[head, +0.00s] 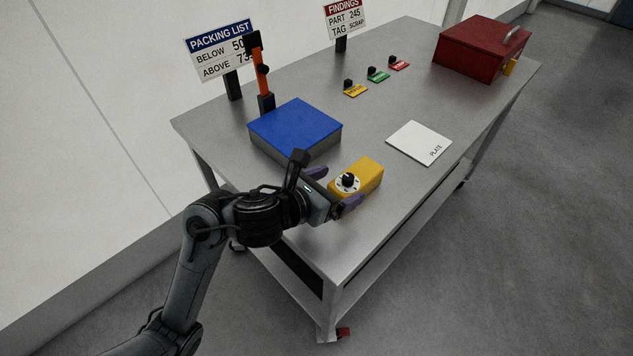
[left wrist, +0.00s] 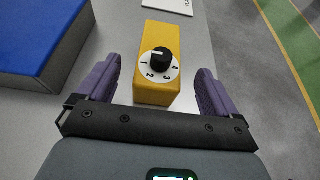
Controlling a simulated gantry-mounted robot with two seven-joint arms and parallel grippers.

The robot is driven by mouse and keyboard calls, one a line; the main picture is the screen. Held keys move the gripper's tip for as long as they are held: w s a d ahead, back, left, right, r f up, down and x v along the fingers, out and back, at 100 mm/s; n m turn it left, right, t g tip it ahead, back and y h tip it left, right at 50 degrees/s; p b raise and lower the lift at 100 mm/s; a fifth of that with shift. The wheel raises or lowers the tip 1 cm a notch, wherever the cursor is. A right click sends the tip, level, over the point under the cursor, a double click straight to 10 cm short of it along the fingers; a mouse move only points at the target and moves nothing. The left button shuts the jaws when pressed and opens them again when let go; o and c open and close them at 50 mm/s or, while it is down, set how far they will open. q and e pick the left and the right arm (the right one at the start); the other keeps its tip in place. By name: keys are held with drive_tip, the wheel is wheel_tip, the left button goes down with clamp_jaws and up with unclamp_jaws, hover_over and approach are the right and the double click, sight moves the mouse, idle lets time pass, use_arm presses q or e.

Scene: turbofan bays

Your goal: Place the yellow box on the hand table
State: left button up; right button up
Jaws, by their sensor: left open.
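The yellow box (head: 362,175) rests on the grey metal table near its front edge. It carries a black knob on a white numbered dial. My left gripper (head: 334,189) is open at the near end of the box, its purple fingers spread. In the left wrist view the yellow box (left wrist: 158,60) lies ahead of and between the open fingers (left wrist: 157,92), with gaps on both sides. The grey metal table (head: 400,190) is the only table in view; no label shows whether it is the hand table. My right gripper is not in view.
A blue-topped block (head: 295,126) stands close left of the gripper. A white plate card (head: 419,143) lies beyond the box. A red toolbox (head: 482,48), small coloured tags with knobs (head: 377,74), an orange upright tool (head: 262,75) and a packing list sign (head: 222,50) stand farther back.

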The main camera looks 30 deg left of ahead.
use_arm(q)
drive_tip(key=p+v, duration=0.2)
drive_tip(key=v, duration=0.2)
drive_tip(key=shift+s+r, duration=0.15)
drive_tip(key=shift+r, duration=0.05)
drive_tip(key=shift+s+a+r, duration=0.15)
drive_tip(key=shift+s+a, duration=0.05)
drive_tip(key=shift+s, duration=0.4)
drive_tip(key=c, duration=0.3)
drive_tip(key=shift+s, duration=0.2)
drive_tip(key=c, duration=0.4)
